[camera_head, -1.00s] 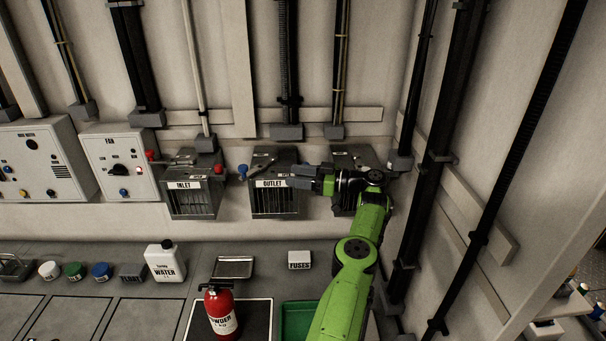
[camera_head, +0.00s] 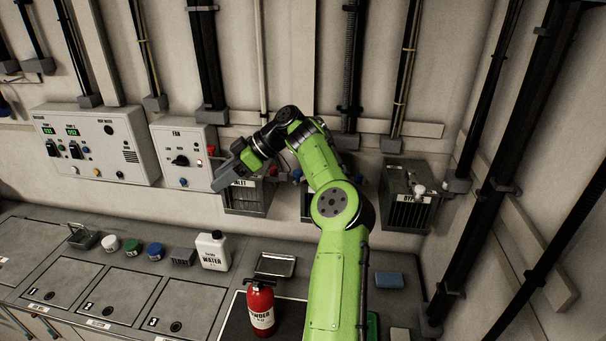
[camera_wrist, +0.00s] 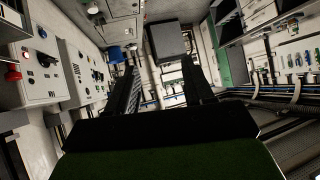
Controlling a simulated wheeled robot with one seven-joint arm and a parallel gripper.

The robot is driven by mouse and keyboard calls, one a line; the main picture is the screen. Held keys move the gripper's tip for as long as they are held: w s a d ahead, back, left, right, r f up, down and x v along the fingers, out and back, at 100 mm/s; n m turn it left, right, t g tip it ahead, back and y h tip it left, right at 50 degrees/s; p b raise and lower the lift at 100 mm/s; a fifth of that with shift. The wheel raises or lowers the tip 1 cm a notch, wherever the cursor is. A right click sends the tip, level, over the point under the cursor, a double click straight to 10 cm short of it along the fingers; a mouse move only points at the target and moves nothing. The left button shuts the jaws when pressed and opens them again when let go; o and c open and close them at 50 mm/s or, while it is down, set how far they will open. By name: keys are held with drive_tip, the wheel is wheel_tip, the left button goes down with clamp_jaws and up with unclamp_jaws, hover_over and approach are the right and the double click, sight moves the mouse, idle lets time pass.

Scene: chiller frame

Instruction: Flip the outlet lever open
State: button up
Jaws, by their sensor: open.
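The outlet box (camera_head: 306,206) is mostly hidden behind my green arm in the head view; only a narrow left strip shows. A small blue knob (camera_head: 297,175) shows at its upper left, beside the arm. The rest of the outlet lever is hidden, so its position cannot be told. My gripper (camera_head: 226,175) is in front of the upper left of the inlet box (camera_head: 246,200), left of the outlet box. In the wrist view its two dark fingers (camera_wrist: 165,88) are apart, with nothing visible held between them.
The fan panel (camera_head: 182,158) is just left of my gripper. The bypass box (camera_head: 408,205) is to the right. Below, the counter holds a water bottle (camera_head: 212,250), several small jars, a metal tray (camera_head: 276,264) and a red extinguisher (camera_head: 261,307).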

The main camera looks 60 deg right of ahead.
drive_tip(key=s+a+g+h, duration=0.1)
drive_tip(key=a+g+h, duration=0.4)
drive_tip(key=a, duration=1.8)
drive_tip(key=s+a+f+m+t+h+b, duration=0.1)
drive_tip(key=s+a+m+h, duration=0.15)
drive_tip(key=s, duration=0.65)
drive_tip(key=s+a+f+m+t+h+b, duration=0.1)
drive_tip(key=s+a+m, duration=0.2)
drive_tip(key=s, duration=0.5)
drive_tip(key=w+d+f+m+t+b, duration=0.35)
drive_tip(key=w+d+f+b, duration=0.2)
drive_tip(key=d+b, duration=0.2)
drive_tip(key=m+t+h+b, duration=0.5)
drive_tip(key=t+h+b, duration=0.1)
drive_tip(key=h, duration=0.4)
approach(299, 174)
drive_tip(key=shift+y, duration=0.25)
drive_tip(key=x, duration=1.1)
drive_tip(key=shift+d+r, duration=0.1)
drive_tip(key=shift+d, duration=0.15)
drive_tip(key=shift+r, duration=0.1)
clamp_jaws()
